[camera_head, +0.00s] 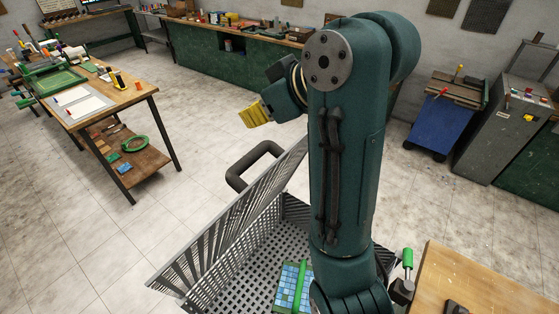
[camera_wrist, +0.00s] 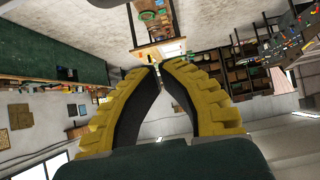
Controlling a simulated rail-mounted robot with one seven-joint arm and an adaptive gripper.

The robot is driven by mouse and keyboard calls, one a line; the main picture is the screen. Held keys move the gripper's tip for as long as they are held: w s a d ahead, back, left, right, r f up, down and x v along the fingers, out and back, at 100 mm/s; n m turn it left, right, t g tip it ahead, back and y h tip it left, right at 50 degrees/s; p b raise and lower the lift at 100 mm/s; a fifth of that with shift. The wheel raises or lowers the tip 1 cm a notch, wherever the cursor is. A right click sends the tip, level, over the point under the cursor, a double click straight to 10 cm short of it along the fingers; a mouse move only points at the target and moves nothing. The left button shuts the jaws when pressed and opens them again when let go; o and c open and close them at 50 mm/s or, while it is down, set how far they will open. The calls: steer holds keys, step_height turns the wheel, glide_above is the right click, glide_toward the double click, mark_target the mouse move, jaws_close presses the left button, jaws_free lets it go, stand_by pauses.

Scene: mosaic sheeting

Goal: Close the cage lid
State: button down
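The cage (camera_head: 233,283) is a grey perforated metal basket at the bottom centre of the head view. A slatted grey panel (camera_head: 232,232), which looks like the raised lid, slopes up along its left side. A thick dark loop handle (camera_head: 252,166) shows behind this panel. A blue mosaic sheet with a green strip (camera_head: 290,284) lies inside the cage, partly hidden by my arm. My gripper (camera_head: 250,117) is up in the air above and behind the handle, apart from the cage. In the wrist view its yellow fingers (camera_wrist: 159,67) meet at the tips with nothing between them.
A green-handled lever (camera_head: 407,259) stands at the cage's right side beside a wooden tabletop (camera_head: 490,285). A workbench (camera_head: 130,95) is at left, a long green counter (camera_head: 200,60) behind, and a blue cart (camera_head: 440,120) at right. Open floor lies left of the cage.

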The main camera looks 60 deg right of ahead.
steer(key=w+f+p, duration=0.1)
steer(key=w+f, duration=0.3)
steer(key=f, duration=0.4)
steer(key=shift+d+f+p, duration=0.3)
steer(key=shift+f, duration=0.05)
steer(key=shift+s, duration=0.1)
